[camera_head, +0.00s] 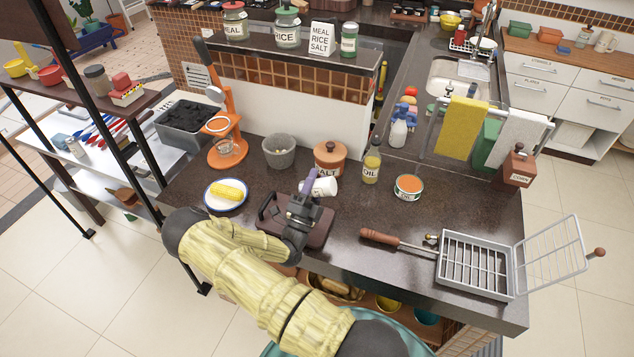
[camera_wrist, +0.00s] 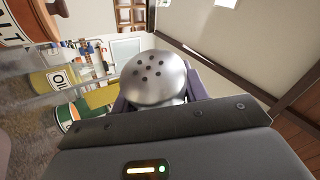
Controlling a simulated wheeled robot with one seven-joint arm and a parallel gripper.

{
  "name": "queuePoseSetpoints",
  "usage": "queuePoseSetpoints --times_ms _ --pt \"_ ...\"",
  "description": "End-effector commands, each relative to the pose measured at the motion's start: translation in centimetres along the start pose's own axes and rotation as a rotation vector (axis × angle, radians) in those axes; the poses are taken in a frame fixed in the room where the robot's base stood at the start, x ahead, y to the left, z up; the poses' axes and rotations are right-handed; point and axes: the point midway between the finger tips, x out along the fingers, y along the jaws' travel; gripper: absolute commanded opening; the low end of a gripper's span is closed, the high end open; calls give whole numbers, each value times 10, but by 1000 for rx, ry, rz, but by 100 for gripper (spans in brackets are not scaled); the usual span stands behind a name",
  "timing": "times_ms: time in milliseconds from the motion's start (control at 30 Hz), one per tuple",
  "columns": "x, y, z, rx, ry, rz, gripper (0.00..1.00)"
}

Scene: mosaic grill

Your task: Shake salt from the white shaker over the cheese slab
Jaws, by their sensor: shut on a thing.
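The white shaker (camera_head: 325,187) is in my gripper (camera_head: 309,184), tilted well over on its side above the counter. In the wrist view its silver domed cap (camera_wrist: 155,80) with several holes faces the camera, between the purple fingers. My gripper is shut on the shaker's body. A yellow slab (camera_head: 227,190), which looks like the cheese, lies on a white plate with a blue rim (camera_head: 211,204). The plate is left of my gripper, and the shaker is not over it. No salt grains can be made out.
Behind stand a grey mortar (camera_head: 278,154), a salt pot (camera_head: 329,163), an oil bottle (camera_head: 371,167) and a tin (camera_head: 408,190). An orange stand (camera_head: 228,137) is behind the plate. A grill basket (camera_head: 475,265) lies right.

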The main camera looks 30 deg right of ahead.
Motion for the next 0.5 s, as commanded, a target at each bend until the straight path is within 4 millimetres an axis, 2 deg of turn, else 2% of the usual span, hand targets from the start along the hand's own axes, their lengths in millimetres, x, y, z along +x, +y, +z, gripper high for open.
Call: queuePoseSetpoints --times_ms 500 --pt "3 -5 -1 3 1 1 18"
